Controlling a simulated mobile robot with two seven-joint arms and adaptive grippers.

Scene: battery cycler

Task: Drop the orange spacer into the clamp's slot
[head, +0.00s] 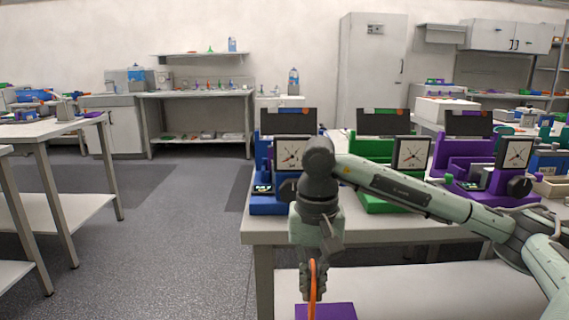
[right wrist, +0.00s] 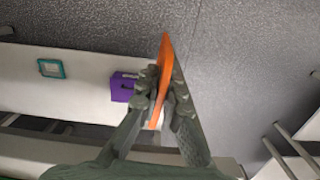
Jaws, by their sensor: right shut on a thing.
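My right gripper (head: 314,258) hangs in front of the bench's left part, pointing down, and is shut on the orange spacer (head: 312,284). The spacer is thin and stands on edge below the fingers. In the right wrist view the orange spacer (right wrist: 166,55) sticks out past the fingertips of my right gripper (right wrist: 161,90). Three clamp-like devices with dial gauges stand on the bench: a blue one (head: 268,204), a green one (head: 378,205) and a purple one (head: 470,192). I cannot tell which has the task's slot. My left gripper is not in view.
The white bench top (head: 270,230) has a lower shelf (head: 400,295) with a purple box (head: 330,312); the box (right wrist: 122,88) and a teal square item (right wrist: 50,68) show in the wrist view. My right arm crosses before the green and purple devices. The floor at left is clear.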

